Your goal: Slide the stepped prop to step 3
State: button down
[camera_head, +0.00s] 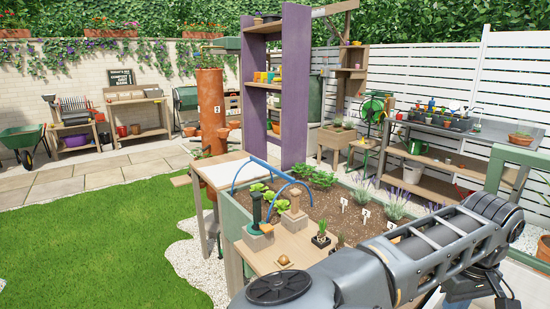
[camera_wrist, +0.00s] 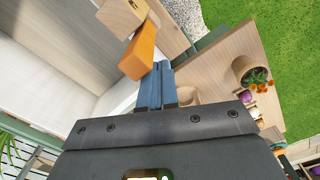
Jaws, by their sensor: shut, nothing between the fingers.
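In the wrist view my gripper (camera_wrist: 155,68) has its two blue fingers together, with nothing between them. An orange bar (camera_wrist: 139,53) lies just past the fingertips, tilted in the picture; I cannot tell whether the fingers touch it. More pale wood (camera_wrist: 167,32) stands right beside the bar. These pieces look like the stepped prop, but its steps and their numbers cannot be read. In the head view my arm reaches to the lower right, and my fingers and the prop cannot be made out.
In the wrist view a wooden panel (camera_wrist: 50,45) and a white surface (camera_wrist: 32,95) fill the left. A flower pot (camera_wrist: 250,72) stands on a wooden top at right. In the head view a planter bed (camera_head: 345,225) and a potting bench (camera_head: 450,136) lie around my arm.

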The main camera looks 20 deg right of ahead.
jog(key=shift+s+d+b, duration=0.3)
jog(key=shift+s+d, duration=0.2)
jog(key=shift+s, duration=0.85)
jog(key=shift+s+d+b, duration=0.35)
jog(key=shift+s+d, duration=0.15)
jog(key=shift+s, duration=0.9)
jog(key=shift+s+d+b, duration=0.3)
jog(key=shift+s+d, duration=0.2)
jog(key=shift+s, duration=0.85)
jog(key=shift+w+a+b, duration=0.35)
jog(key=shift+w+b, duration=0.4)
jog(key=shift+w, duration=0.15)
notch_tip(320, 180, up, 8)
jog(key=p, duration=0.2)
